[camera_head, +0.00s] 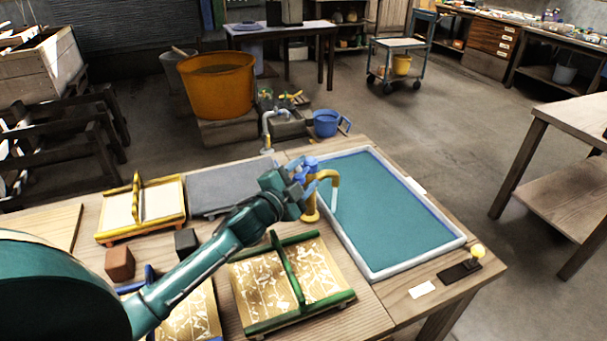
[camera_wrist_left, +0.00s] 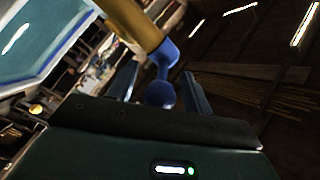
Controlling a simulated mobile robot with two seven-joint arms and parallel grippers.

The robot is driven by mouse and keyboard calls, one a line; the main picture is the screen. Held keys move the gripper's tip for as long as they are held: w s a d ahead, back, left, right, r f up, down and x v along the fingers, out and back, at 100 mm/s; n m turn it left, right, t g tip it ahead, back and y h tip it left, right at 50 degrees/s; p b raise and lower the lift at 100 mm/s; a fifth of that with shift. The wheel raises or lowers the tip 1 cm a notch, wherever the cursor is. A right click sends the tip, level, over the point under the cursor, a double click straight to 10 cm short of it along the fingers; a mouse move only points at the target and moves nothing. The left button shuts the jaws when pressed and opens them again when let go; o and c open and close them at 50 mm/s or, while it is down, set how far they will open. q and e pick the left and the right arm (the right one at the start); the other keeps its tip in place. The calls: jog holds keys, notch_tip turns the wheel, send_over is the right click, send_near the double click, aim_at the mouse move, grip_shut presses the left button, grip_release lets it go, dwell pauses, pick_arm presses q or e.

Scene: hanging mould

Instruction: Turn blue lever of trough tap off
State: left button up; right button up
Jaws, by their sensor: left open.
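The trough tap (camera_head: 333,179) is a brass-coloured bent pipe at the near left edge of the trough (camera_head: 395,215). A pale streak under its spout looks like running water. In the left wrist view the tap body (camera_wrist_left: 138,24) comes in from the top, with the blue lever (camera_wrist_left: 165,60) on its end. The lever's round knob (camera_wrist_left: 159,94) sits between the two fingers of my left gripper (camera_wrist_left: 158,86), which is open around it; I cannot tell whether they touch. In the head view my left gripper (camera_head: 300,180) is at the tap and largely hides the lever.
A green-framed mould (camera_head: 350,294) and a yellow-framed mould (camera_head: 108,237) lie on the table, with a grey slab (camera_head: 225,187) behind. A dark block (camera_head: 187,242) and a brown block (camera_head: 120,264) stand near my left arm. A yellow knob (camera_head: 478,251) is at the right.

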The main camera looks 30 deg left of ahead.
pick_arm(q)
grip_shut()
dwell(0.6)
